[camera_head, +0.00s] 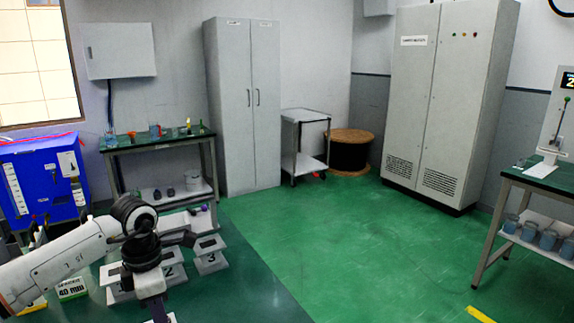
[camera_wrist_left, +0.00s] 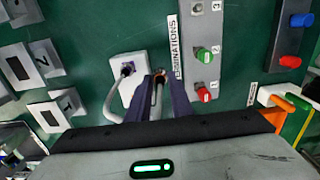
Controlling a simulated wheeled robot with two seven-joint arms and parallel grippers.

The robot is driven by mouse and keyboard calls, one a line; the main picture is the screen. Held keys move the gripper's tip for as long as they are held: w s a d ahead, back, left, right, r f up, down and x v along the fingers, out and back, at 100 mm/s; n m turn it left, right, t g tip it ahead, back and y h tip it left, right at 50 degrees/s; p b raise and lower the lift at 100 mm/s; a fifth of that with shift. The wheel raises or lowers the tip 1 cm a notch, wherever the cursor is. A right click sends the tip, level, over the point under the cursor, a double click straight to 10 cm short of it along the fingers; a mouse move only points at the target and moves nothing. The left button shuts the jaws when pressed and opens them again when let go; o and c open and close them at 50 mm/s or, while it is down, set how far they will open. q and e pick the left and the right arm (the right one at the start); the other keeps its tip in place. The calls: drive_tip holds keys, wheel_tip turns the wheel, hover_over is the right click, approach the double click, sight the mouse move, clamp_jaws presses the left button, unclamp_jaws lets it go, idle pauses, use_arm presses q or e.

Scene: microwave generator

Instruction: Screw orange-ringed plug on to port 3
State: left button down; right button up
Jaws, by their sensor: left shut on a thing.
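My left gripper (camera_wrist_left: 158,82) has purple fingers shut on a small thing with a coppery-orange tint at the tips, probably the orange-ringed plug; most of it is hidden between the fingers. It is over a white block (camera_wrist_left: 128,92), which a grey cable plug (camera_wrist_left: 126,70) stands in beside the fingers. In the head view the left gripper (camera_head: 158,308) points down at the bottom edge. A grey strip (camera_wrist_left: 203,30) right of the fingers is numbered 1, 2 and 3. A red plug (camera_wrist_left: 204,94) is at 1, a green plug (camera_wrist_left: 205,55) at 2. Port 3 (camera_wrist_left: 197,8) shows no coloured plug.
Numbered grey stands (camera_wrist_left: 32,62) lie left of the gripper in the wrist view.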

use_arm(q)
drive_tip(key=shift+s+d+f, duration=0.1)
drive_tip(key=shift+s+d, duration=0.15)
drive_tip(key=shift+d, duration=1)
drive_tip(key=shift+s+d+f, duration=0.1)
drive_tip(key=shift+s+d, duration=0.1)
drive_tip(key=shift+d, duration=1)
drive_tip(key=shift+s+d+f, duration=0.1)
drive_tip(key=shift+s+d, duration=0.15)
drive_tip(key=shift+d, duration=1)
drive_tip(key=shift+s+d+f, duration=0.1)
drive_tip(key=shift+s+d, duration=0.1)
drive_tip(key=shift+d, duration=1)
drive_tip(key=shift+s+d+f+b, duration=0.1)
drive_tip(key=shift+s+d+b, duration=0.1)
drive_tip(key=shift+d, duration=0.4)
drive_tip(key=shift+s+d+f+b, duration=0.1)
drive_tip(key=shift+d+b, duration=0.05)
drive_tip(key=shift+d, duration=0.45)
drive_tip(key=shift+s+d+b, duration=0.1)
drive_tip(key=shift+d+b, duration=0.1)
drive_tip(key=shift+d, duration=0.4)
